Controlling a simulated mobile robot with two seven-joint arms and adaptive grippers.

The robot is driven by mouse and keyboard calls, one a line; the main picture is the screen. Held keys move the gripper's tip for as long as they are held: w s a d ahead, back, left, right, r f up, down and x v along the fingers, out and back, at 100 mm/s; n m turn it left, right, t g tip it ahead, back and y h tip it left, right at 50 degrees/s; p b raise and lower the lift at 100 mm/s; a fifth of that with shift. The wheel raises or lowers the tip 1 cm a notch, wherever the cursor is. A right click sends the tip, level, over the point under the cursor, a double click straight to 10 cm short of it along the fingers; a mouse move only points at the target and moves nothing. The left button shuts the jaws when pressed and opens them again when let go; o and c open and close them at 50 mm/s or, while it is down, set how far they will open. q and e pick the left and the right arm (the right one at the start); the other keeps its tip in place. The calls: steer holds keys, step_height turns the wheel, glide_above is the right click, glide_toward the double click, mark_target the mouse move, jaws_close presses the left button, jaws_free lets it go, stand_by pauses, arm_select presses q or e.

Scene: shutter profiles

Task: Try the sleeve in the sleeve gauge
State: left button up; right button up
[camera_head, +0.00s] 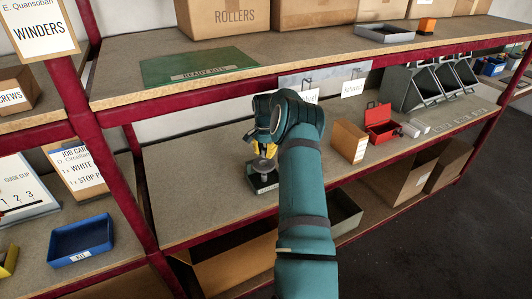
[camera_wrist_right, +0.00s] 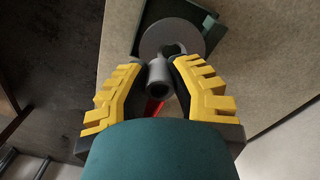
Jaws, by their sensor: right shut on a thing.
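My right gripper (camera_head: 262,150) reaches over the middle shelf, its yellow fingers pointing down. In the wrist view the right gripper (camera_wrist_right: 160,65) is shut on the sleeve (camera_wrist_right: 158,78), a short grey hollow tube. The sleeve gauge (camera_head: 264,184) is a small dark block with a pale label on its front, standing on the shelf below the fingers. A grey round disc (camera_wrist_right: 165,37) shows just beyond the sleeve, over the gauge's dark green base (camera_wrist_right: 212,38). I cannot tell whether the sleeve touches the gauge. My left gripper is out of view.
On the middle shelf, a cardboard box (camera_head: 349,141), a red open box (camera_head: 381,122) and grey bins (camera_head: 415,88) stand to the right. A green kit mat (camera_head: 198,66) lies on the upper shelf, whose edge is close above my gripper. A blue tray (camera_head: 81,240) sits at left.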

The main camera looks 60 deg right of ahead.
steer(key=f+b, duration=0.1)
steer(key=w+d+f+b, duration=0.1)
steer(key=f, duration=0.1)
steer(key=f+b, duration=0.1)
steer(key=shift+w+d+f+b, duration=0.15)
steer(key=shift+w+f+b, duration=0.1)
steer(key=shift+b, duration=0.1)
steer(key=shift+s+f, duration=0.15)
steer(key=shift+f, duration=0.1)
steer(key=shift+f, duration=0.2)
stand_by(1.0)
stand_by(0.5)
steer(key=o, duration=0.9)
steer(key=shift+c, duration=0.2)
